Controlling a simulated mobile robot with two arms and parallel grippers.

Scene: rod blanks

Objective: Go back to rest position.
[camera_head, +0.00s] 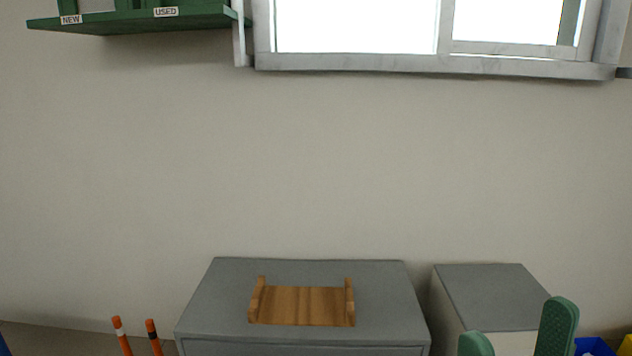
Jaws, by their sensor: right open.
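My right gripper (517,332) shows at the bottom right, with two green fingertips spread apart and nothing between them. It is in front of the smaller grey cabinet (486,281). My left gripper is not in the head view. No rod blank can be made out for certain. Two thin orange sticks with bands, a left one (121,335) and a right one (153,337), stand at the bottom left, with their lower ends cut off by the frame.
A wooden tray-like holder (301,306) with raised sides sits empty on a grey cabinet (380,281). A green shelf (130,21) labelled NEW and USED hangs at the upper left. A window (430,63) is at the top. A blue bin (594,347) shows at the lower right.

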